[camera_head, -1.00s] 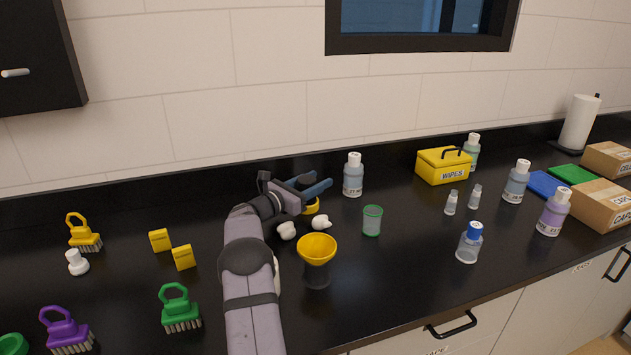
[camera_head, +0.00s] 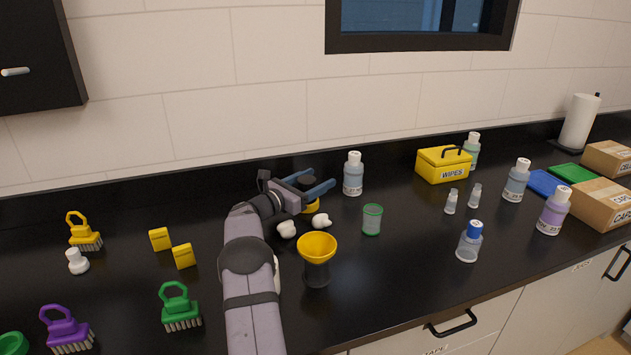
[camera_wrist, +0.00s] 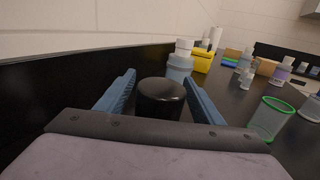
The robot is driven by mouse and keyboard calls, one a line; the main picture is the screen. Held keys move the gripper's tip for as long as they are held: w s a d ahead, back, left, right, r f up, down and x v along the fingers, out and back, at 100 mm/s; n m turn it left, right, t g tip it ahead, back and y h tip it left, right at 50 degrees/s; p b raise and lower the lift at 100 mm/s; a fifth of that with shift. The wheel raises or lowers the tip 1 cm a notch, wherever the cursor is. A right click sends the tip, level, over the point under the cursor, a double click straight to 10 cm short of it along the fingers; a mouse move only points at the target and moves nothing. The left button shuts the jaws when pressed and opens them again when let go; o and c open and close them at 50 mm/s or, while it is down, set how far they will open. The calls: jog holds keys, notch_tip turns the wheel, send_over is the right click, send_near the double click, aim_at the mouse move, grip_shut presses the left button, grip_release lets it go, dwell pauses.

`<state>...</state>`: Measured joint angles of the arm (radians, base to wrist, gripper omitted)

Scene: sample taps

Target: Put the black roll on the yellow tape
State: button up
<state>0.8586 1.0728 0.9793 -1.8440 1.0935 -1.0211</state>
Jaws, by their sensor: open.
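The black roll (camera_wrist: 160,98) stands between the two blue fingers of my gripper in the wrist view, its flat round top showing. My gripper (camera_head: 318,180) is open around it at the back of the counter, with a small gap at the left finger; I cannot tell whether the right finger touches. In the head view, the yellow tape (camera_head: 312,208) shows as a yellow band just below the fingers. The fingers mostly hide the roll there. The roll appears to be above the tape, but their contact is hidden.
A white-capped bottle (camera_head: 353,175) stands just right of my fingertips. Two white lumps (camera_head: 320,221) and a yellow funnel (camera_head: 317,248) are in front. A green-rimmed cup (camera_head: 372,219) stands to the right.

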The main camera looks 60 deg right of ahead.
aim_at(300, 188)
jog(key=b+v, duration=0.2)
jog(key=v, duration=0.5)
jog(key=shift+a+r, duration=0.1)
jog(key=shift+a, duration=0.1)
